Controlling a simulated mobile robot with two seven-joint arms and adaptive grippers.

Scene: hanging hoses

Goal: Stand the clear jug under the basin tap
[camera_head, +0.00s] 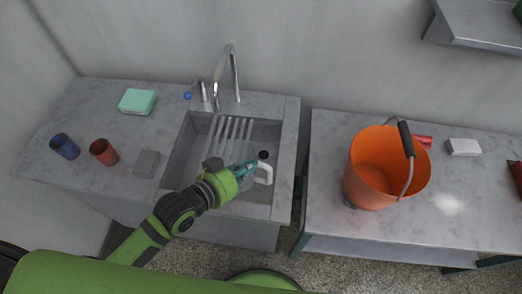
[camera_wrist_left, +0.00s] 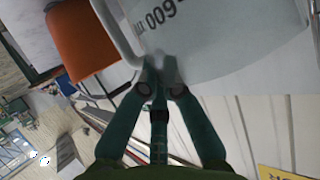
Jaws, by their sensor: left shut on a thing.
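The clear jug (camera_head: 238,152) is over the sink basin (camera_head: 181,150) in the head view, with its pale handle on the right side. Its marked wall (camera_wrist_left: 225,40) fills the top of the left wrist view, with dark printed figures, and the handle curves beside it. My left gripper (camera_head: 246,169) is shut on the jug; its fingertips (camera_wrist_left: 165,78) meet near the handle's end. Whether the jug touches the basin floor I cannot tell. The chrome basin tap (camera_head: 234,72) arches up behind the basin, its spout end behind the jug. My right gripper is not in view.
An orange bucket (camera_head: 373,178) stands on the right counter, near a white block (camera_head: 464,147). On the left counter are a blue cup (camera_head: 64,147), a red-brown cup (camera_head: 103,152), a grey block (camera_head: 147,163) and a mint box (camera_head: 138,101). A gap separates the counters.

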